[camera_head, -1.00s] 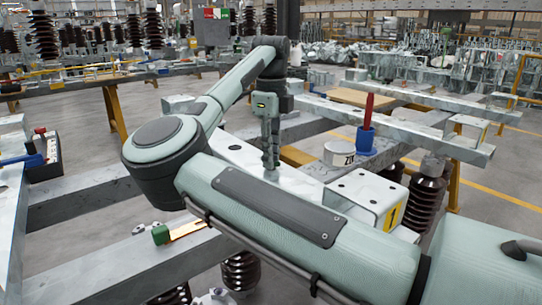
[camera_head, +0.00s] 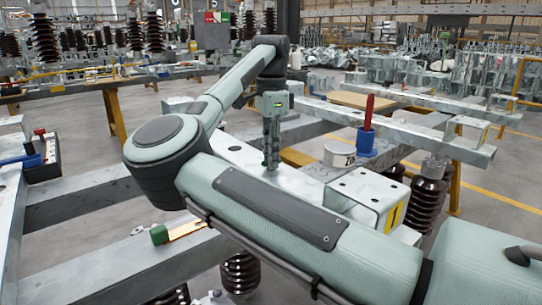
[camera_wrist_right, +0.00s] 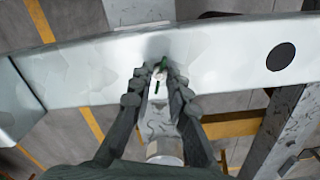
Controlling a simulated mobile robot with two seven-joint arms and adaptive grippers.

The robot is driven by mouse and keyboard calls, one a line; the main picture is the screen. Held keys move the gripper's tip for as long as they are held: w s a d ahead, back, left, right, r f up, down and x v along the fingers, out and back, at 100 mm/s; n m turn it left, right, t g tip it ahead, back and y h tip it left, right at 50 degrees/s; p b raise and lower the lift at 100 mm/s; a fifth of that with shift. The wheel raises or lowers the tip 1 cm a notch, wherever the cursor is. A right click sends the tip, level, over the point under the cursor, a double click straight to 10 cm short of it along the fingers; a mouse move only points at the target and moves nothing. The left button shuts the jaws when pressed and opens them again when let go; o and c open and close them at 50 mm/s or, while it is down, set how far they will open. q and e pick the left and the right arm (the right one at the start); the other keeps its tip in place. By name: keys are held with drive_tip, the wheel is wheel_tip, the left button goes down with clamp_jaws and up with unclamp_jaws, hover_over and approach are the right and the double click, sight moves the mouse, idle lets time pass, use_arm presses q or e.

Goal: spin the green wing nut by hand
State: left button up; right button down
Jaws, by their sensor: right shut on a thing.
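The green wing nut (camera_wrist_right: 164,60) sits on the grey steel beam (camera_wrist_right: 90,75) in the right wrist view. Its thin green wings stick out past the fingertips. My right gripper (camera_wrist_right: 160,72) is shut on it, one dark finger on each side. In the head view my right gripper (camera_head: 271,166) points straight down, with its tips at the beam top (camera_head: 300,183). The wing nut is hidden there by the fingers. My left gripper is in neither view.
A steel box bracket (camera_head: 365,187) stands right of the gripper. Behind it are a white round container (camera_head: 339,153) and a red-handled tool (camera_head: 369,112) in a blue holder (camera_head: 366,141). A green-ended tool (camera_head: 160,234) lies on the front beam. Brown insulators hang below.

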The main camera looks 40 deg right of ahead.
drive_tip(key=shift+f+n, duration=0.1)
drive_tip(key=shift+n, duration=0.4)
drive_tip(key=c, duration=1.4)
unclamp_jaws()
drive_tip(key=shift+c, duration=0.2)
wheel_tip(320, 180, up, 12)
